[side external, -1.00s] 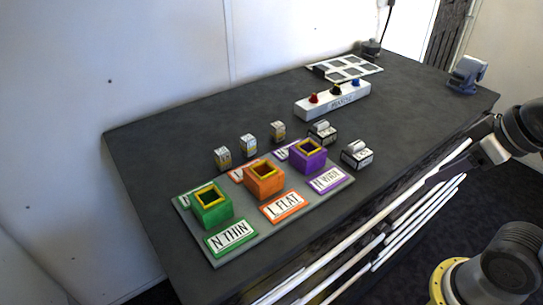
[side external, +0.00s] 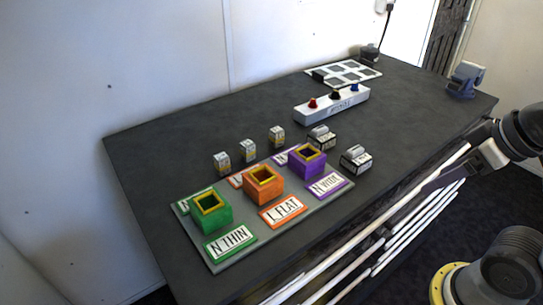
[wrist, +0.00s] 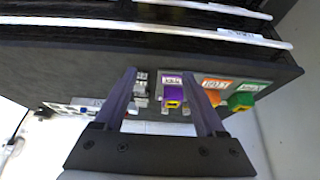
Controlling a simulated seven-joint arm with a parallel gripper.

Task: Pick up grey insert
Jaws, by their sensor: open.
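Two small grey inserts in dark labelled holders stand right of the purple block: one in front (side external: 356,158), one behind (side external: 321,137). Three upright grey-white pieces with yellowish labels (side external: 248,151) stand in a row behind the coloured blocks; I cannot tell which piece the task means. My gripper (wrist: 163,76) is open and empty. In the side view my gripper (side external: 438,184) is at the table's front right edge, apart from the pieces. In the wrist view grey pieces (wrist: 140,92) show beside the left finger, which partly hides them.
A grey board (side external: 245,222) carries green (side external: 211,216), orange (side external: 264,188) and purple (side external: 307,164) blocks with square openings and name cards. Behind are a white box with coloured knobs (side external: 333,106) and a white grid panel (side external: 345,73). A grey-blue device (side external: 465,80) stands at right.

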